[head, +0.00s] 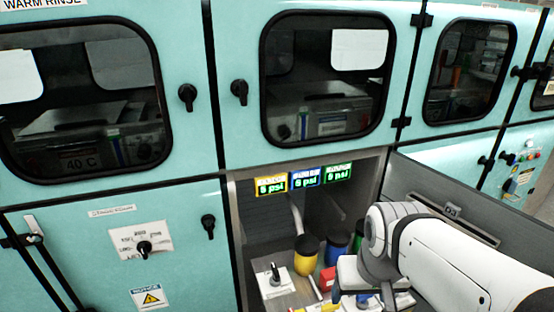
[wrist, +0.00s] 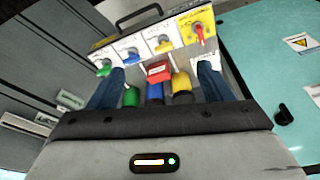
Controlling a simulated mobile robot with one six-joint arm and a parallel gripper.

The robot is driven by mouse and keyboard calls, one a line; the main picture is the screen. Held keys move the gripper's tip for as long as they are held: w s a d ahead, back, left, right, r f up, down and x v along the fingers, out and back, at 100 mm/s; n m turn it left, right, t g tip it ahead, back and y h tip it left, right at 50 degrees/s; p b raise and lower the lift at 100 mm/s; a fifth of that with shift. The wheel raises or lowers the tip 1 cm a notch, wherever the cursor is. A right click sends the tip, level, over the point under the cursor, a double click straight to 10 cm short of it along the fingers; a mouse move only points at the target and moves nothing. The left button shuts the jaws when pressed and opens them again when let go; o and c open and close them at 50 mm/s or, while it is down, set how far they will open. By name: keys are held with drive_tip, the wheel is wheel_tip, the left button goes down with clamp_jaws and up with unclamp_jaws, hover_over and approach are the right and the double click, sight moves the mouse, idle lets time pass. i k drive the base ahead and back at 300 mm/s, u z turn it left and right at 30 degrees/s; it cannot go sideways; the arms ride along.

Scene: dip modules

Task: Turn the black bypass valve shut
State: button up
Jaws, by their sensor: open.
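In the head view a black lever handle (head: 274,272) stands on a white plate at the front left of the open bay. Its label is too small to read, so I cannot tell if it is the bypass valve. A black knob (head: 144,249) sits on a white plate on the lower left door. My gripper (wrist: 160,67) is open in the wrist view, its two dark blue fingers spread wide around a red block (wrist: 158,72), with nothing visibly held. In the head view my white arm covers the right of the bay and hides the fingertips.
Yellow (head: 306,255) and blue (head: 336,248) canisters stand in the bay. The wrist view shows green (wrist: 104,67), blue (wrist: 131,54), yellow (wrist: 164,43) and red (wrist: 199,33) valve handles. A grey open panel (head: 445,195) borders the bay's right side.

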sight(276, 276)
drive_tip(key=z, duration=2.1)
drive_tip(key=k, duration=1.2)
drive_tip(key=u, duration=1.95)
drive_tip(key=i, duration=1)
drive_tip(key=u, duration=0.05)
